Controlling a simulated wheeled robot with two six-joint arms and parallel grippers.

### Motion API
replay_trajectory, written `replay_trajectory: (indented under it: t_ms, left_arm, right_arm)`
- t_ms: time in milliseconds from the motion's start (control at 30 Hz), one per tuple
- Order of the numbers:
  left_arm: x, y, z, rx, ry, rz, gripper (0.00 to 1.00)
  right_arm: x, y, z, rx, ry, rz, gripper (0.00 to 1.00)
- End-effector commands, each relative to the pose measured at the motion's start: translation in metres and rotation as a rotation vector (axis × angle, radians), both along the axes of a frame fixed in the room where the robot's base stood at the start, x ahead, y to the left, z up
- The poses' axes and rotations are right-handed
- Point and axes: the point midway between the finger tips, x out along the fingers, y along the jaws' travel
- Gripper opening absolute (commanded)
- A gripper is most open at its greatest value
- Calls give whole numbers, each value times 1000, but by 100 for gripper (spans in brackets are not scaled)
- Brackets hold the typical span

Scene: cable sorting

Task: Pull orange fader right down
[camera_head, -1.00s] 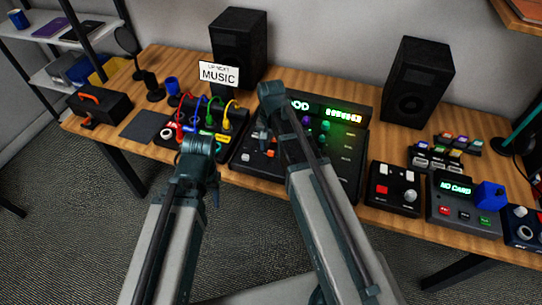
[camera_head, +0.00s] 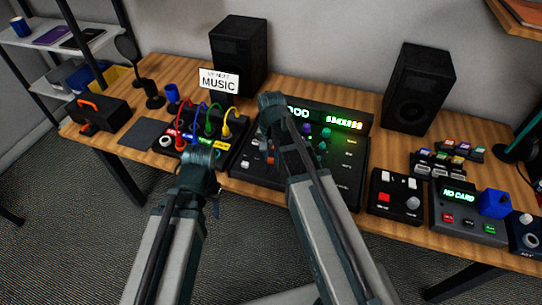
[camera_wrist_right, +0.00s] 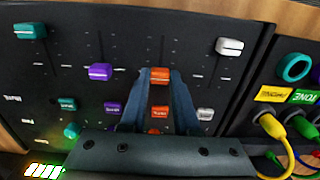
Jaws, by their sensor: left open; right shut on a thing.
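The mixer console (camera_head: 345,180) stands mid-table in the head view, partly hidden behind my right arm. In the right wrist view the orange fader cap (camera_wrist_right: 160,75) sits between the two blue-grey fingertips of my right gripper (camera_wrist_right: 160,78), which is shut on it. An orange button (camera_wrist_right: 159,112) lies in the same column, between the fingers. My right gripper (camera_head: 276,140) is over the console in the head view; its fingertips are hard to make out there. My left gripper (camera_head: 215,200) is open and empty, in front of the table's front edge.
In the wrist view a purple fader (camera_wrist_right: 101,72) is left of the fingers, a teal fader (camera_wrist_right: 30,30) farther left and a white fader (camera_wrist_right: 229,46) to the right. A cable box (camera_head: 180,148) with coloured plugs is left of the console. A button box (camera_head: 395,192) is right of it.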

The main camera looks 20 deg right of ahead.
Motion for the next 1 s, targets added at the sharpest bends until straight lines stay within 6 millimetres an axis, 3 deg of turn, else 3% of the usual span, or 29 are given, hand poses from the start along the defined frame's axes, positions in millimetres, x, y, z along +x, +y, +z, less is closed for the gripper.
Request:
replay_trajectory:
  t_ms: [300, 567, 600, 733, 1000]
  left_arm:
    - [0, 0, 0, 0, 0, 0, 50]
    - [0, 0, 0, 0, 0, 0, 50]
    - [0, 0, 0, 0, 0, 0, 50]
    - [0, 0, 0, 0, 0, 0, 50]
    - [0, 0, 0, 0, 0, 0, 50]
  right_arm:
    - [-37, 24, 0, 0, 0, 3, 0]
    - [-36, 24, 0, 0, 0, 0, 0]
    - [-36, 24, 0, 0, 0, 0, 33]
    - [-36, 24, 0, 0, 0, 0, 57]
    - [-36, 24, 0, 0, 0, 0, 60]
